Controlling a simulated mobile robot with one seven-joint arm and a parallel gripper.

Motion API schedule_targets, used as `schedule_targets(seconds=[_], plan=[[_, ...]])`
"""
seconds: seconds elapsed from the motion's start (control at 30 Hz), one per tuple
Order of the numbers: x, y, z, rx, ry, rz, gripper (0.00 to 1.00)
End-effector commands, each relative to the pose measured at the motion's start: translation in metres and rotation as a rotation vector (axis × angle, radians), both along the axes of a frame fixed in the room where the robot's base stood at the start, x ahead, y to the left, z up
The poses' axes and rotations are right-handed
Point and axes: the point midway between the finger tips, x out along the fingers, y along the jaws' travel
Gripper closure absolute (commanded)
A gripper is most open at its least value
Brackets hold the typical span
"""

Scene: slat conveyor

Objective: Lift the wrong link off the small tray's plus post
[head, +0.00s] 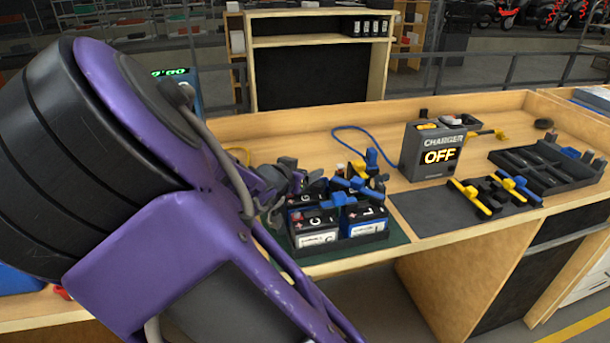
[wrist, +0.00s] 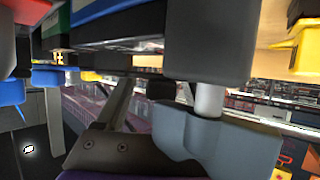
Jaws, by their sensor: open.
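The small dark tray (head: 368,243) holds several dark batteries (head: 315,235) with white and blue labels. Blue and black links (head: 343,198) sit over the battery tops. I cannot tell which of them is the wrong link, and the plus post is not clearly visible. My gripper (head: 289,178) is open at the tray's back left, close to the battery tops. Its jaws are small and partly hidden by my purple arm in the head view. The wrist view is a crowded close-up with grey parts and a blue piece (wrist: 12,92) at the left; I see no link clearly between the jaws.
A grey charger (head: 433,152) reading OFF stands right of the tray. A black compartment tray (head: 550,182) is at the far right. A blue cable (head: 352,129) lies behind.

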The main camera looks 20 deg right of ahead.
Motion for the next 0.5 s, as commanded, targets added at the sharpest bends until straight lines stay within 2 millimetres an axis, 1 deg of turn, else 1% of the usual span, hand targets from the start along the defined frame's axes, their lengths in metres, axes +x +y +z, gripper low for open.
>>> schedule_targets(seconds=[0.2,0.5], plan=[[-0.003,0.0042,-0.0034,0.0,0.0,0.002,0.3],[-0.0035,0.0044,-0.0033,0.0,0.0,0.001,0.3]])
